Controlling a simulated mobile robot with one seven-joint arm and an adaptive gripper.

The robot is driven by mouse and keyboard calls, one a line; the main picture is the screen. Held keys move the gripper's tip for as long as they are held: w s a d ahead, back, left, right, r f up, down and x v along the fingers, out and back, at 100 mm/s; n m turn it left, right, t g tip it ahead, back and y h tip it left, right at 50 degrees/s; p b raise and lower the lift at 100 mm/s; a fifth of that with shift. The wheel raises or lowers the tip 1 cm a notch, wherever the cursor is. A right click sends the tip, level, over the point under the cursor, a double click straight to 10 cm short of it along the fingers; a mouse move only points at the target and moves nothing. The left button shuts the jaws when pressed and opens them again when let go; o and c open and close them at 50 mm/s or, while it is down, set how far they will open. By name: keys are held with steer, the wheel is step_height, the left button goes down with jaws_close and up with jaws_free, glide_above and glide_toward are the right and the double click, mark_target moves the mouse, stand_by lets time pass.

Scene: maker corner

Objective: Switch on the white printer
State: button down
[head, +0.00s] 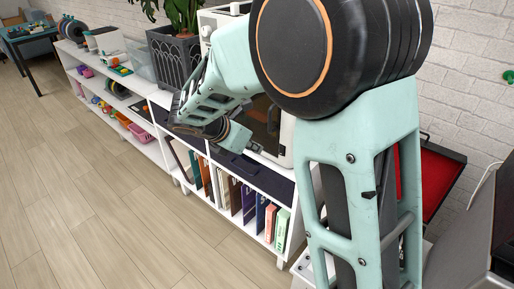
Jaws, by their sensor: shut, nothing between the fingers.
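The white printer (287,141) stands on the low white shelf unit, against the brick wall. My arm covers much of it. Part of its dark front window and its white right edge show below my arm, and a white top part shows above. Its switch cannot be made out. My gripper (254,147) is at the end of the folded arm, in front of the printer's lower front and just above the shelf top. It is small and dark here, shut and empty. Whether it touches the printer cannot be told.
A plant in a dark grey planter (174,57) stands left of the printer. Books (249,203) fill the shelf below. A clear bin (139,60) and pink baskets (140,133) are further left. An open red-lined case (436,180) is at right. The wooden floor (90,215) in front is clear.

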mark_target(281, 151)
steer(key=shift+f+b, duration=0.1)
steer(key=shift+b, duration=0.2)
steer(key=b, duration=0.3)
steer(key=f+b, duration=0.1)
steer(key=b, duration=0.2)
steer(key=shift+w+d+g+b, duration=0.15)
steer(key=shift+w+g+b, duration=0.15)
steer(key=shift+b, duration=0.05)
steer(key=shift+s+r+y+b, duration=0.1)
steer(key=shift+r+y+b, duration=0.25)
steer(key=shift+b, duration=0.6)
steer(key=shift+w+d+r+b+x, duration=0.25)
steer(key=shift+b+x, duration=0.3)
steer(key=shift+x, duration=1.6)
steer(key=shift+w+d+r+b+x, duration=0.2)
steer(key=shift+b+x, duration=0.35)
steer(key=shift+x, duration=1.65)
steer(key=shift+w+d+r+b+x, duration=0.15)
steer(key=shift+d+r+b+x, duration=0.3)
steer(key=shift+x, duration=1.7)
steer(key=shift+a, duration=0.2)
